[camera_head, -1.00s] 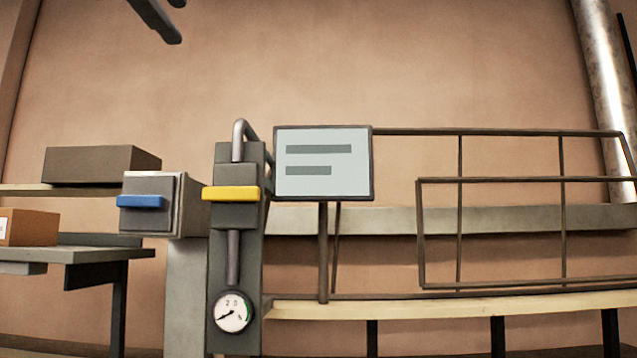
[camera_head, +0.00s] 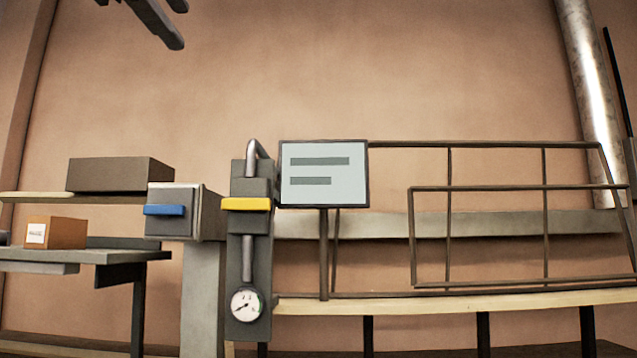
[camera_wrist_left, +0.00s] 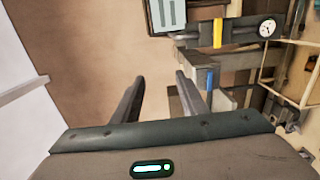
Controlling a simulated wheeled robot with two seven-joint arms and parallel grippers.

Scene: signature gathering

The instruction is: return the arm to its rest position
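My left gripper (camera_head: 172,24) shows at the top left of the head view, raised high in front of the bare wall. In the left wrist view its two fingers (camera_wrist_left: 160,95) stand wide apart with nothing between them, so it is open and empty. It is apart from the equipment, which lies beyond the fingers in that view. My right gripper is in neither view.
A grey post with a yellow handle (camera_head: 245,204) and gauge (camera_head: 247,305) stands mid-view. Beside it are a box with a blue handle (camera_head: 164,210), a sign panel (camera_head: 324,174) and a railing (camera_head: 490,188). A cardboard box (camera_head: 56,233) sits on the left bench.

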